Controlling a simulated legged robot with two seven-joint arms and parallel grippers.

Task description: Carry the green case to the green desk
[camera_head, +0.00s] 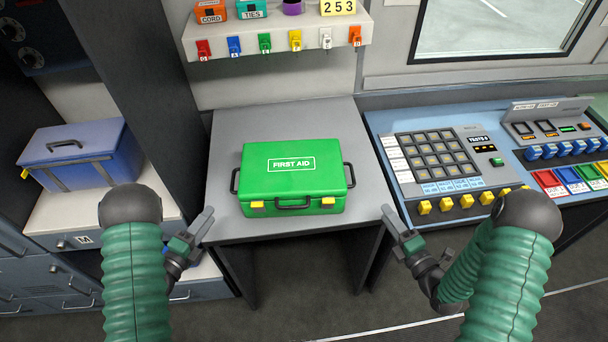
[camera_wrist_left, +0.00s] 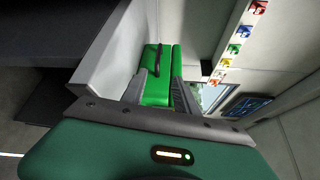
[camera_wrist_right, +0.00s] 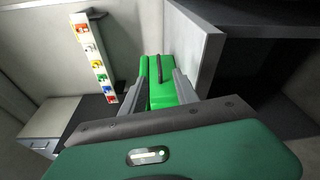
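The green case (camera_head: 292,178), a closed box marked FIRST AID, lies flat on a grey desk (camera_head: 285,118). It has dark side handles, a front handle and yellow latches. My left gripper (camera_head: 204,224) is off the case's left side, near the desk's left edge, apart from it. My right gripper (camera_head: 394,222) is off its right side, also apart. In the left wrist view the case (camera_wrist_left: 157,88) shows between and beyond the spread fingers. In the right wrist view the case (camera_wrist_right: 161,92) shows likewise. Both grippers are open and empty. I see no green desk.
A blue case (camera_head: 80,153) stands on a shelf at the left. A button console (camera_head: 445,160) adjoins the desk's right side. A wall shelf (camera_head: 280,32) with coloured tags hangs above the desk. Dark floor (camera_head: 300,280) shows in front.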

